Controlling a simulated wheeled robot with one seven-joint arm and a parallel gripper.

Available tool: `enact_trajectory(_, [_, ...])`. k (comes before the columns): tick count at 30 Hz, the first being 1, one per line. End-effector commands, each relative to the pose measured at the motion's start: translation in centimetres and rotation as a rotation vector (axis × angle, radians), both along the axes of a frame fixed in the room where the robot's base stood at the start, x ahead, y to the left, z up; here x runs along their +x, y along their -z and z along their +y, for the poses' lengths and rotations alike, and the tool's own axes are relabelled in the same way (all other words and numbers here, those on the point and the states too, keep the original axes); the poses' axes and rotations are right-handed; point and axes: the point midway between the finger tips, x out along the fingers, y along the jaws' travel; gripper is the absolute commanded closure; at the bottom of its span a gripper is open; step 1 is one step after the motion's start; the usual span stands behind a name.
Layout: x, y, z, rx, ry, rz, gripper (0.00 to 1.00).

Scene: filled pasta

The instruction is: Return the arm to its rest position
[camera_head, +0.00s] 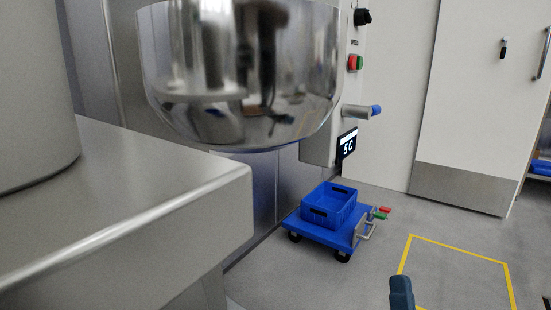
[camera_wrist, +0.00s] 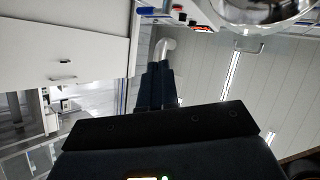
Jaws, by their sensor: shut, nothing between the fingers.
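My gripper (camera_wrist: 156,72) shows in the wrist view as two dark blue fingers side by side, pressed together with nothing between them. They extend up from the wide black gripper body at the bottom of that view. In the head view, only a small dark blue-grey tip of my gripper (camera_head: 401,291) shows at the bottom edge, right of centre, over the grey floor. The rest of my arm is out of the head view. The gripper appears to touch nothing.
A shiny steel mixer bowl (camera_head: 240,100) hangs at top centre. A steel counter (camera_head: 130,190) stands close on the left. A blue cart (camera_head: 318,232) carries a blue crate (camera_head: 345,213). A yellow floor outline (camera_head: 460,248) lies at lower right, with open floor around it. A white door (camera_head: 480,100) is behind.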

Motion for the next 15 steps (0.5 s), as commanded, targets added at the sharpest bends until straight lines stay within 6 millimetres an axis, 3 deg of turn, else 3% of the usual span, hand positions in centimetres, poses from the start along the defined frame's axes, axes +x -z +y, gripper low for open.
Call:
enact_trajectory(1, [-2.0,1.5,-0.2,-0.023,0.019,0.052,1.0])
enact_trajectory(6, [-7.7,4.8,-0.6,-0.117,0.082,0.214,1.0])
enact_trajectory(15, [-18.1,8.1,-1.1,-0.306,0.162,0.495,1.0])
